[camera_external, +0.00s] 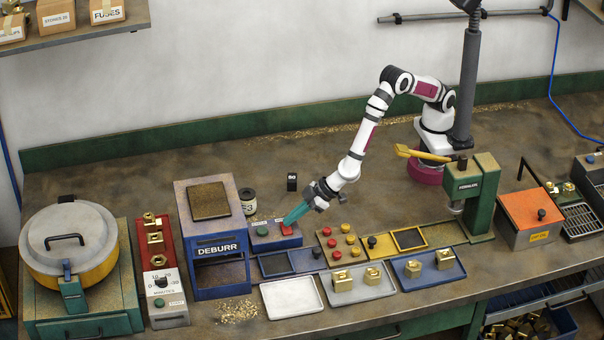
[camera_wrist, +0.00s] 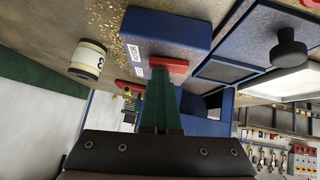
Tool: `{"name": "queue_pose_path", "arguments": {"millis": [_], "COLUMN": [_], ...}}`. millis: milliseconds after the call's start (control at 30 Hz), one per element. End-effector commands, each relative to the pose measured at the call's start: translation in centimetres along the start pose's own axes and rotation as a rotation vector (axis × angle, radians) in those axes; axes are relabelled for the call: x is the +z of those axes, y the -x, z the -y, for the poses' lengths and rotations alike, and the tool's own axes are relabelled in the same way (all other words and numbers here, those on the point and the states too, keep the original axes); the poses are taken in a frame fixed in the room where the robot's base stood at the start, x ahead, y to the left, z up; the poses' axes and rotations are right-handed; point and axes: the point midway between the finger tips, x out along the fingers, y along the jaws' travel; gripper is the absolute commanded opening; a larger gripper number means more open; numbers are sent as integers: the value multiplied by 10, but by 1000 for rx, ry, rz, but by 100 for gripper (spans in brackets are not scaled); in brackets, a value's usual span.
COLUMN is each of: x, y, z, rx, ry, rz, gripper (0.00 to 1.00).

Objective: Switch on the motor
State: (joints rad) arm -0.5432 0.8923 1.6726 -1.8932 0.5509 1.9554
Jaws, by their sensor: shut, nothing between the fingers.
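The blue motor switch box (camera_external: 276,241) stands right of the DEBURR machine, with a green button (camera_external: 262,231) on its left and a red button (camera_external: 286,229) on its right. In the wrist view the box (camera_wrist: 165,30) is at the top, with a partly readable white label and the red button (camera_wrist: 172,62) at its edge. My gripper (camera_external: 287,222) is shut and empty, its teal fingers angled down at the red button. In the wrist view the fingertips (camera_wrist: 160,72) overlap the red button; I cannot tell whether they touch. The green button is not visible there.
The blue DEBURR machine (camera_external: 216,272) stands close on the left. A small can (camera_external: 248,202) and a black block (camera_external: 292,182) are behind the box. A panel with red and yellow knobs (camera_external: 341,257) is to the right. The bench behind is mostly clear.

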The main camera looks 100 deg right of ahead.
Motion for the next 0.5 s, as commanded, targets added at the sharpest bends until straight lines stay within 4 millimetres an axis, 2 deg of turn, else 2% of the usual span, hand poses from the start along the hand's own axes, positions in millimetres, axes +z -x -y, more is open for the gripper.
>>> {"name": "queue_pose_path", "arguments": {"millis": [133,500], "x": [-1,-6], "y": [2,6], "z": [7,7], "rx": [-2,-1], "ry": [2,0], "rz": [1,0], "gripper": [0,0]}}
